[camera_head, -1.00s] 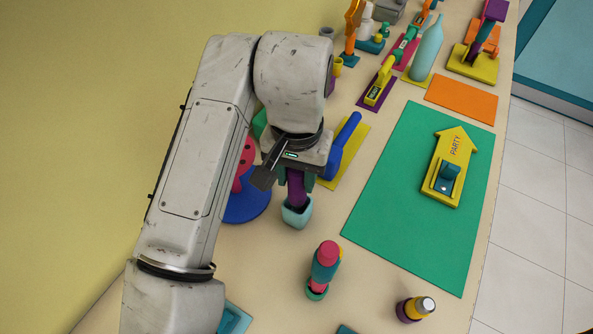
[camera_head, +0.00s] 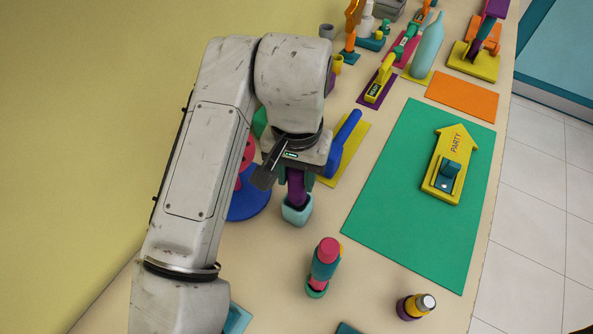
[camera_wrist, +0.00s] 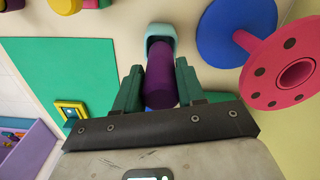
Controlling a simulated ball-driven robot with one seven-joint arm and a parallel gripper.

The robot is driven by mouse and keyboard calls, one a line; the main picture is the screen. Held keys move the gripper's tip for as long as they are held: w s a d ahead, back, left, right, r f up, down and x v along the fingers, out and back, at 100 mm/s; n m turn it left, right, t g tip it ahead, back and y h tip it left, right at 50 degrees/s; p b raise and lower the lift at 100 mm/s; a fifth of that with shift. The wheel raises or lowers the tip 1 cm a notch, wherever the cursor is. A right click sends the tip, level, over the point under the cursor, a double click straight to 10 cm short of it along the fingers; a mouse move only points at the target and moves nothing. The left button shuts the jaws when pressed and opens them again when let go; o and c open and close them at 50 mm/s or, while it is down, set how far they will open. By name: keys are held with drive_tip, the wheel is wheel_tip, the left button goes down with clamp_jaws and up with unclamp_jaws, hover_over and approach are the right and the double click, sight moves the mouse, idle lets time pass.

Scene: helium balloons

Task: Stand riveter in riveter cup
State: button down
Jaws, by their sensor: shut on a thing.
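The riveter (camera_head: 297,188) shows as a purple cylinder under my gripper (camera_head: 298,180). In the wrist view the riveter (camera_wrist: 161,75) lies between the two green fingers of my gripper (camera_wrist: 160,84), which are shut on it. The riveter cup (camera_head: 297,213) is a small light-teal square cup on the table directly below. In the wrist view the riveter's far end reaches into the mouth of the cup (camera_wrist: 161,32). The riveter looks about upright. How deep it sits is hidden, and its upper part is covered by my gripper.
A blue round base (camera_head: 246,205) with a red spool stands close left of the cup. A blue-handled tool (camera_head: 345,142) on a yellow mat is close right. A pink-and-teal bottle (camera_head: 324,265) stands in front. The green mat (camera_head: 390,190) has much bare room.

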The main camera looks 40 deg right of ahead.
drive_tip(key=shift+f+b, duration=0.5)
drive_tip(key=shift+f, duration=0.4)
idle(0.8)
drive_tip(key=shift+f, duration=0.35)
drive_tip(key=shift+f+b, duration=0.3)
drive_tip(key=shift+b, duration=0.15)
unclamp_jaws()
drive_tip(key=shift+r, duration=0.1)
idle(0.5)
drive_tip(key=shift+r+p, duration=4.05)
drive_tip(key=shift+r, duration=0.4)
